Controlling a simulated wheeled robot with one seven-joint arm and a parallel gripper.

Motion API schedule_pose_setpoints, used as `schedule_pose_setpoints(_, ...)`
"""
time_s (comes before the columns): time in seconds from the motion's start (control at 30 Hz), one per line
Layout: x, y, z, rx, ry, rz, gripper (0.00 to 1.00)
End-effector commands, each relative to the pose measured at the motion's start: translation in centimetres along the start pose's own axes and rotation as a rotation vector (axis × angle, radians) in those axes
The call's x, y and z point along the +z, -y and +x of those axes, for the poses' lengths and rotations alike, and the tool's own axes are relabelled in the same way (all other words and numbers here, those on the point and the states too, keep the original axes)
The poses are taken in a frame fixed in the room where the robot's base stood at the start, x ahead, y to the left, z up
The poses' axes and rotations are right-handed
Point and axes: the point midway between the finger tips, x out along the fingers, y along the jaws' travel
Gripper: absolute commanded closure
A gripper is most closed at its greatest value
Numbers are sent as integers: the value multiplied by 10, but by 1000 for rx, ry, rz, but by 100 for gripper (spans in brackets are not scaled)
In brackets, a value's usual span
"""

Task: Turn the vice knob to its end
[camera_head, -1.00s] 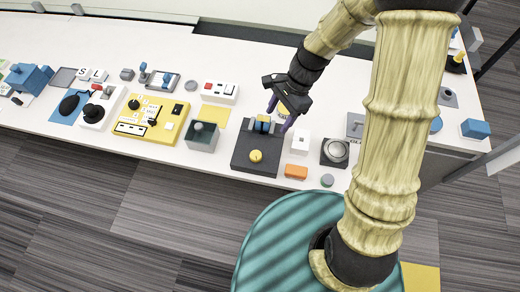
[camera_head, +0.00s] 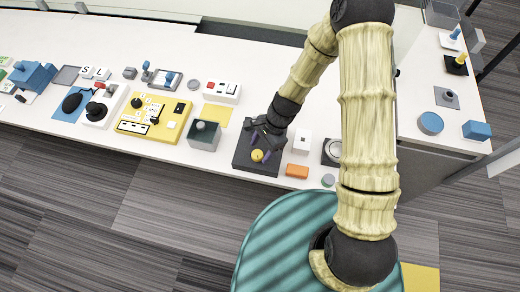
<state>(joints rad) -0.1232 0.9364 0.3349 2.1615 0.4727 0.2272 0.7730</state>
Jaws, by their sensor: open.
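The vice is a dark grey block with a flat base (camera_head: 242,158) on the white table. The blue part seen on the vice earlier is now hidden behind my gripper. My gripper (camera_head: 261,152) is open, with its dark purple fingers reaching down to either side of the knob. I cannot tell whether the fingers touch the knob.
An orange block (camera_head: 297,171) and a white switch box (camera_head: 302,140) stand right of the vice. A grey-green open box (camera_head: 204,136) stands to its left, with a yellow panel (camera_head: 160,117) beyond. The dark floor lies in front of the table (camera_head: 60,122).

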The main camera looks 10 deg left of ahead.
Motion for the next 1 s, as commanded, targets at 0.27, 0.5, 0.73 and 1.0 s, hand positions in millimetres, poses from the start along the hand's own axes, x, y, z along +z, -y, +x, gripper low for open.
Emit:
schedule_pose_setpoints(0.27, 1, 0, 17, 0, -1, -3, 42)
schedule_pose_setpoints(0.5, 2, 0, 17, 0, -1, -4, 48)
schedule_pose_setpoints(0.73, 1, 0, 17, 1, -1, -3, 86)
schedule_pose_setpoints(1.0, 0, 0, 17, 2, -1, -4, 86)
